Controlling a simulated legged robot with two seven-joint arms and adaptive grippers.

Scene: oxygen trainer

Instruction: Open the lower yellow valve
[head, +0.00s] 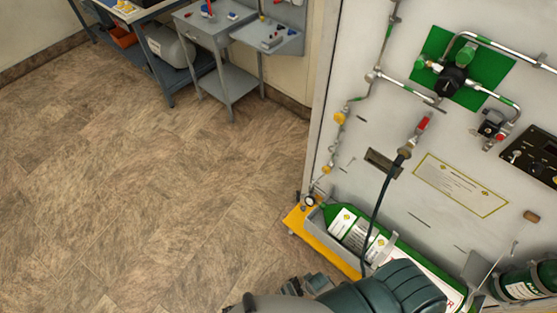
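The trainer panel (365,112) stands upright at the right in the head view. Two yellow valve knobs sit on the pipe along its left side. The upper yellow valve (339,118) is round. The lower yellow valve (326,170) is smaller and sits below it, just above a small round gauge (309,201). Both knobs are in plain view, but how far either is turned cannot be told. Dark green and grey links of my own arm show at the bottom edge, below and apart from the valves. I see no fingertips of either gripper.
A green cylinder (334,217) lies in a tray with a yellow edge (294,219) at the panel's foot. A black hose (380,200) hangs down to it from a red-handled valve (423,123). A grey cart (216,38) stands at the back; the floor left is clear.

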